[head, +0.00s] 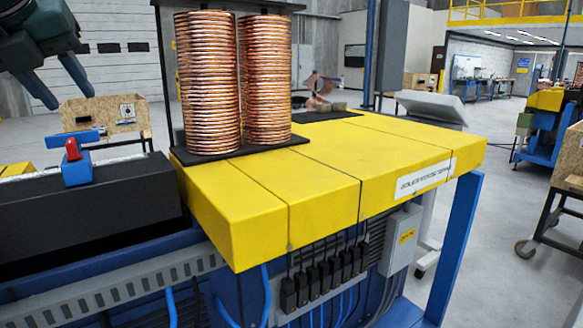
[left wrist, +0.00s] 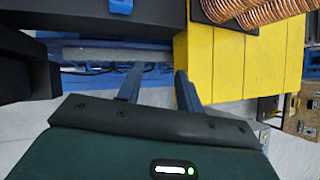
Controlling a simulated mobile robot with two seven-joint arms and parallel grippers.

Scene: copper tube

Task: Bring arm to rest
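My left gripper (head: 71,100) is raised at the upper left of the head view. Its two fingers are spread apart with nothing between them. The left wrist view also shows the gripper open (left wrist: 158,73), with machine parts and floor beyond the fingers. Two stacked copper tube coils, a left one (head: 208,88) and a right one (head: 265,85), stand upright on a black plate, to the right of the gripper and apart from it. Parts of the coils show at the top right of the left wrist view (left wrist: 262,12). My right gripper is in neither view.
The coils' plate rests on a yellow machine top (head: 320,170). A black block with a blue-and-red valve (head: 74,165) lies left of it. Wooden crates (head: 105,115) stand on the floor behind.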

